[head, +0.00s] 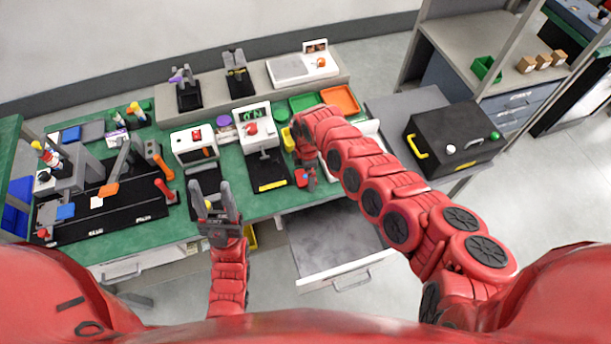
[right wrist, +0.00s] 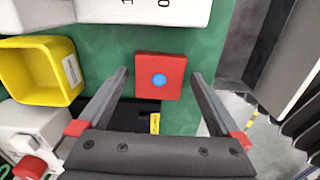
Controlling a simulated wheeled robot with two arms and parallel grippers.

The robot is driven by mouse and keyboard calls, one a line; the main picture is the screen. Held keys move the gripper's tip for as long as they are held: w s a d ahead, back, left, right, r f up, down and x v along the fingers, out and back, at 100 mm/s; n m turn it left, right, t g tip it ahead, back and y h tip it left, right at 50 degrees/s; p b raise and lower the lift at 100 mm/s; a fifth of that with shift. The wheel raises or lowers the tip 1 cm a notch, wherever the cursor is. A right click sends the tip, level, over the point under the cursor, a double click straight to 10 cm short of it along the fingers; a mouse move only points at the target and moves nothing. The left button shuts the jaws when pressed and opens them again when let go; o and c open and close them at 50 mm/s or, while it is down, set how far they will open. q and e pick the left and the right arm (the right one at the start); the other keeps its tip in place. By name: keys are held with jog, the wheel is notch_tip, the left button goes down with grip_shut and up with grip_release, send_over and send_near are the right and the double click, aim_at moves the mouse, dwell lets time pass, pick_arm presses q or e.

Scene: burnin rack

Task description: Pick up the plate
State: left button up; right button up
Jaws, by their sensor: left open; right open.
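The plate (right wrist: 146,91) is a small red square with a blue dot in its middle. In the right wrist view it lies flat on the green table top. My right gripper (right wrist: 158,74) is open, its two fingers on either side of the plate in that view. I see no contact between them and the plate. In the head view my right arm hides much of this area, so the plate is hard to make out there. My left gripper (head: 213,190) is open and empty over the front part of the table.
A yellow bin (right wrist: 38,70) is left of the plate in the right wrist view. A white device stands above it (right wrist: 150,10). In the head view an open drawer (head: 335,240) juts out below the table. A black case (head: 455,138) stands at the right.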

jog(key=shift+f, duration=0.3)
jog(key=shift+c, duration=0.2)
jog(key=c, duration=1.2)
jog(key=shift+r, duration=0.1)
